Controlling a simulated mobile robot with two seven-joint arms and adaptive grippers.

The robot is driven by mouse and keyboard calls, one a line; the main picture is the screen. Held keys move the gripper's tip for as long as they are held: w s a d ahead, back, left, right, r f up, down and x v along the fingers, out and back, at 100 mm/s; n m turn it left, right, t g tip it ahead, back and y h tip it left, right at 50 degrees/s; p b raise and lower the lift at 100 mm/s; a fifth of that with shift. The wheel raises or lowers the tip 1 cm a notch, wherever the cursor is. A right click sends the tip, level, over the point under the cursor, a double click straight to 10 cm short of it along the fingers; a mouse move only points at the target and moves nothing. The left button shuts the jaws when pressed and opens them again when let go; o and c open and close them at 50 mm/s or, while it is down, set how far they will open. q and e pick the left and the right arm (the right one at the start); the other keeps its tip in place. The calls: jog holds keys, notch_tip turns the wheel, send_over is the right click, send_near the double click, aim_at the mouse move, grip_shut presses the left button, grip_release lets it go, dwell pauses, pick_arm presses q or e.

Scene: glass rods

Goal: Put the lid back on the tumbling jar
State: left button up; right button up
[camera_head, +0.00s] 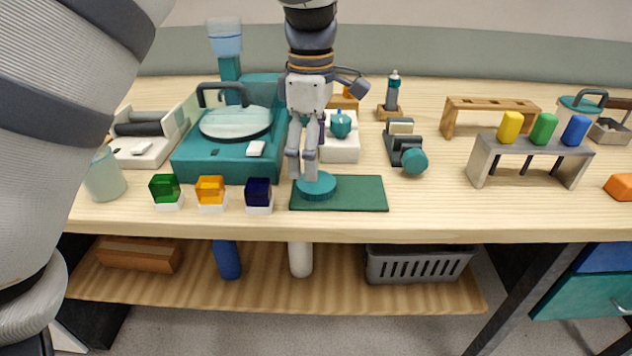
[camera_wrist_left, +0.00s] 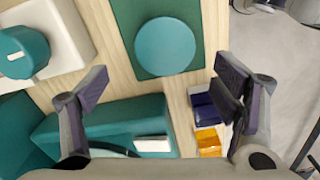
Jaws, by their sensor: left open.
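A round teal lid (camera_head: 316,186) lies flat on a dark green mat (camera_head: 360,194) near the table's front edge. The lid also shows in the left wrist view (camera_wrist_left: 165,46), on the mat (camera_wrist_left: 125,12). A pale, translucent jar (camera_head: 104,176) stands upright at the table's left, partly behind my arm; it may be the tumbling jar. My left gripper (camera_head: 301,178) points down over the lid's left part, its fingers apart and empty. In the left wrist view the gripper's fingertips (camera_wrist_left: 164,82) are spread wide, and the lid lies beyond them. My right gripper is not in view.
A white base with dark rollers (camera_head: 145,128) and a teal machine (camera_head: 228,153) stand behind the jar. Green (camera_head: 165,188), orange (camera_head: 211,190) and dark blue (camera_head: 259,193) cubes line the front. The mat's right part is clear.

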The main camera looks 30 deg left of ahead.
aim_at(316, 185)
pick_arm(q)
jog(key=f, duration=0.4)
jog(key=shift+s+d+f, duration=0.15)
jog(key=shift+d+f, duration=0.15)
jog(key=shift+f, duration=0.05)
jog(key=shift+c, duration=0.2)
jog(key=c, duration=0.7)
